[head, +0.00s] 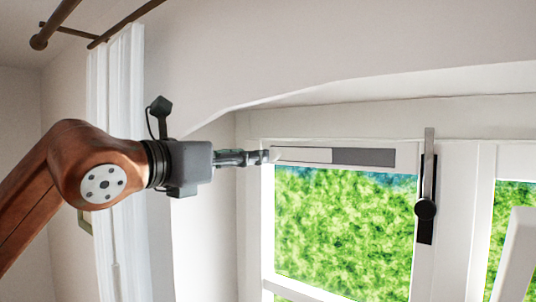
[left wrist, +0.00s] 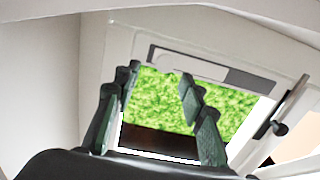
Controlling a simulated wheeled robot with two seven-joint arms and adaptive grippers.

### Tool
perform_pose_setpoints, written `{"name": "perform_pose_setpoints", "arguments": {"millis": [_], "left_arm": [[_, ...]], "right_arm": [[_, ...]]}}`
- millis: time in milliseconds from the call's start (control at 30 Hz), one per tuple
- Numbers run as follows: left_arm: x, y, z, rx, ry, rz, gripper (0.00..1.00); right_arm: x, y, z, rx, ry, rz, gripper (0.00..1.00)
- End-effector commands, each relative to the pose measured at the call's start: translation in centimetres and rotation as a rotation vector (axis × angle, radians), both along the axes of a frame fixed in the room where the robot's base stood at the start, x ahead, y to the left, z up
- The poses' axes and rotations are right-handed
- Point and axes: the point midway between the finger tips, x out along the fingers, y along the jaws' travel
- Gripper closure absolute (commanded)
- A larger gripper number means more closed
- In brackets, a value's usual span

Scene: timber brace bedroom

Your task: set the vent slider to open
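The vent (head: 362,157) is a flat horizontal strip along the top of the white window frame. Its light slider plate (head: 305,155) covers the left part, and a grey area shows on the right. The vent (left wrist: 248,80) also runs across the left wrist view, beyond my fingers. My left gripper (head: 268,156) is at the left end of the strip, seen edge-on in the head view; I cannot tell whether it touches. In the left wrist view my left gripper (left wrist: 160,78) has its fingers spread with nothing visible between them. My right gripper is not in view.
A window lever with a black knob (head: 425,208) stands right of the vent. Green shows through the window pane (head: 340,230). A sloping white ceiling edge (head: 350,90) hangs above. A white curtain (head: 118,180) and a brown rod (head: 120,22) are at the left.

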Motion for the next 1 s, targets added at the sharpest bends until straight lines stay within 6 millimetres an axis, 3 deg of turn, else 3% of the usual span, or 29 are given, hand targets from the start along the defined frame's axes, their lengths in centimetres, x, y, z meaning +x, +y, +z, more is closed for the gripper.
{"name": "perform_pose_setpoints", "arguments": {"millis": [133, 300, 400, 467, 733, 867, 1000], "left_arm": [[1.7, -1.2, 0.2, 0.001, 0.002, 0.0, 0.62], [4.2, -2.9, 0.1, 0.0, 0.004, -0.001, 0.62], [5.2, -3.6, 0.1, 0.0, 0.004, -0.002, 0.62], [5.6, -3.9, 0.1, 0.0, 0.003, -0.001, 0.62], [6.2, -4.4, -0.1, 0.0, 0.001, -0.001, 0.62], [6.2, -4.3, -0.2, 0.0, 0.001, -0.001, 0.63], [6.2, -4.3, -0.2, 0.0, 0.001, -0.001, 0.72]], "right_arm": [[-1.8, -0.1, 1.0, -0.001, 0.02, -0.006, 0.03], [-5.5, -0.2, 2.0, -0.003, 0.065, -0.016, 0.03], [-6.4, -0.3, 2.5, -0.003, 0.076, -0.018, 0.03], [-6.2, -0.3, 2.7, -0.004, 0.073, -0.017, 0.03], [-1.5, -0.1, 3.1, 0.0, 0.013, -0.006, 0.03], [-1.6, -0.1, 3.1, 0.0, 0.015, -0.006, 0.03], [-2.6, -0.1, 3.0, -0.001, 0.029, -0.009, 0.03]]}}
